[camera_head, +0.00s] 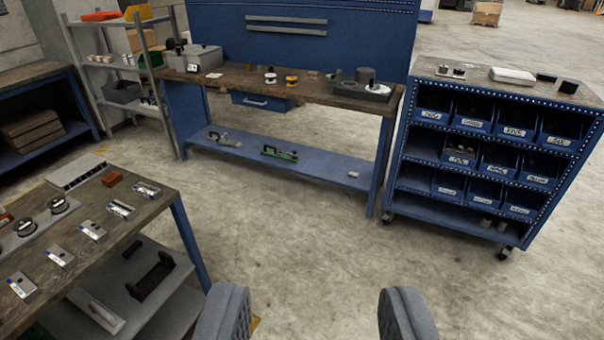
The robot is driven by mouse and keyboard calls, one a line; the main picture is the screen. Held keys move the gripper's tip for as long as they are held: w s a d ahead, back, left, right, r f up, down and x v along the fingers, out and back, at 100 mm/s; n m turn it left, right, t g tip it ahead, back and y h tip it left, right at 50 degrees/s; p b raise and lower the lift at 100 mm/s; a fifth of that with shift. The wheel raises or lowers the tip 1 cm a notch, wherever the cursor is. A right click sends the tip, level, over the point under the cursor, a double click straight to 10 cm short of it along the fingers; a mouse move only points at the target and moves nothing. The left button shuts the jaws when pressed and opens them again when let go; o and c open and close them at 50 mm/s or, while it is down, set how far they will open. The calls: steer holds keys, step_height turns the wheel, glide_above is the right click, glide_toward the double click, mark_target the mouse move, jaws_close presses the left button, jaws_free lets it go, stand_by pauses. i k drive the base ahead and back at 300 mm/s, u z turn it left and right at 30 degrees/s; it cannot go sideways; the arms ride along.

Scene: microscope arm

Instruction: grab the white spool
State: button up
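A small white spool (270,79) with a dark top stands on the wooden top of the blue workbench (228,82) at the back centre.
A grey box (198,58) and a dark tray (362,90) flank the spools. A blue bin cart (492,145) stands right. A table with metal parts (75,235) stands at the left front. Concrete floor (310,235) is clear between my gripper and the workbench.

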mark_target(270, 76)
steer(key=u, duration=0.1)
steer(key=i, duration=3.5)
steer(key=u, duration=0.1)
